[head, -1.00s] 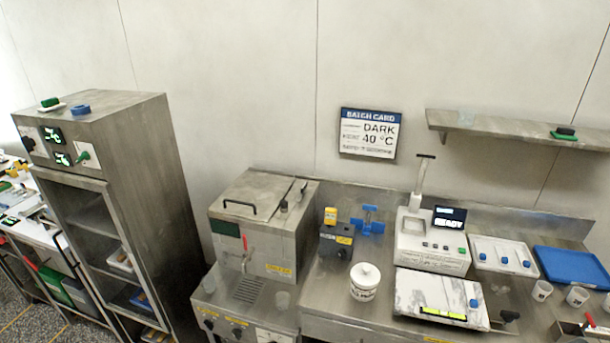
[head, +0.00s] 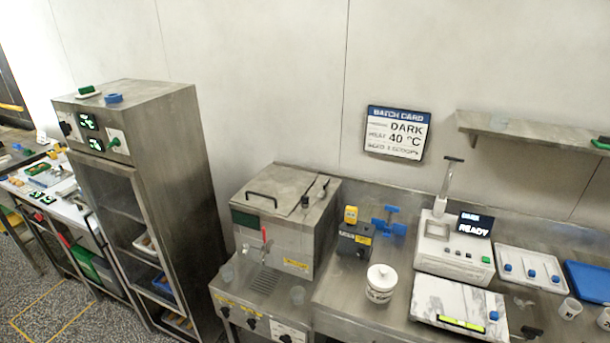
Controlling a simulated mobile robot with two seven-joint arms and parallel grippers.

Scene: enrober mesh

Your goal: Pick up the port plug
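I cannot tell for certain which item is the port plug. On top of the tall steel cabinet lie a blue round piece (head: 114,98) and a dark green block (head: 87,90) on a white base. A white tray (head: 530,268) on the right of the bench holds several small blue-topped pieces. Neither of my grippers is in view.
The steel cabinet (head: 165,165) stands left of a lidded steel tank (head: 285,215). Floor shows at lower left.

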